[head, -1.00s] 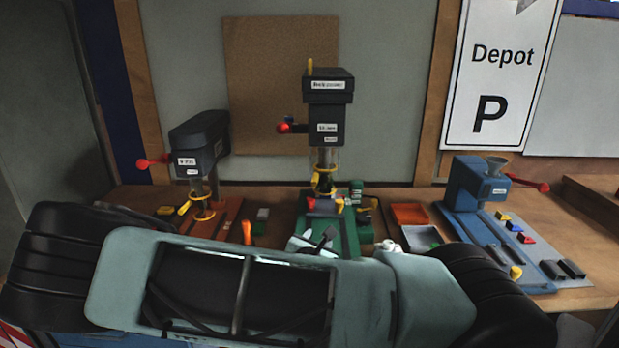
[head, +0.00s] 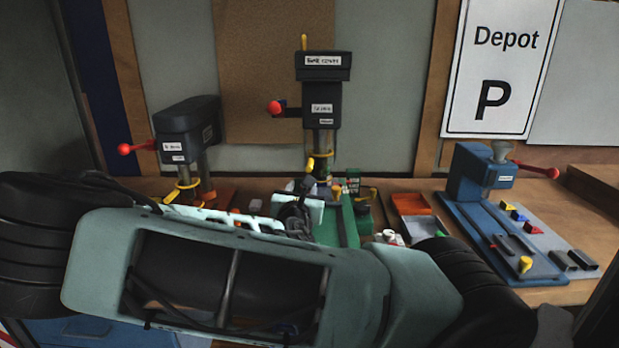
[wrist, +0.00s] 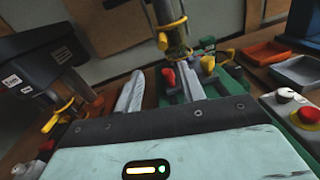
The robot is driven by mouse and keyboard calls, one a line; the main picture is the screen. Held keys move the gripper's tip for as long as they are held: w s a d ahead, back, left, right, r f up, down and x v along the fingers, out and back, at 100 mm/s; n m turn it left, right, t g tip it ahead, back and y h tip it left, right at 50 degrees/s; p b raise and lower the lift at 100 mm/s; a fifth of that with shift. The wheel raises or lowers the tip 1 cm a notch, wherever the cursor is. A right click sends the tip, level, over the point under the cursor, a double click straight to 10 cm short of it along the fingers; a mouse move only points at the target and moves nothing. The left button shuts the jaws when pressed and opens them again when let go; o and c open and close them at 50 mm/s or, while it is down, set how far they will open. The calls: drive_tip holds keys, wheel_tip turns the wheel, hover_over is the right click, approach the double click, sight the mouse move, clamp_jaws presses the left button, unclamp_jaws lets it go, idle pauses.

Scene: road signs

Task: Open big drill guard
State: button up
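The big drill (head: 322,98) is a tall dark machine with a red-knobbed lever, standing at the middle of the bench against the back wall. Its guard (head: 322,145) is a clear tube around the spindle with a yellow ring and a yellow handle (head: 310,165). The guard (wrist: 174,38) and its yellow handle (wrist: 163,41) also show at the top middle of the wrist view. My gripper (head: 308,206) is in front of and below the guard, apart from it.
A smaller dark drill (head: 187,132) with its own yellow-ringed guard stands at left. A blue machine (head: 470,172) is at right. An orange tray (head: 410,203) lies between them. A red button (wrist: 309,116) is at the right of the wrist view. Space above the bench front is mostly covered by my arm.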

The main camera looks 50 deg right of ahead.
sight(310, 163)
drive_tip(key=x, duration=0.7)
drive_tip(key=b+x, duration=0.1)
drive_tip(key=x, duration=0.6)
drive_tip(key=shift+s+d, duration=0.15)
drive_tip(key=shift+s, duration=0.15)
drive_tip(key=shift+w+d+f, duration=0.1)
drive_tip(key=shift+w+d, duration=0.35)
drive_tip(key=shift+d, duration=0.1)
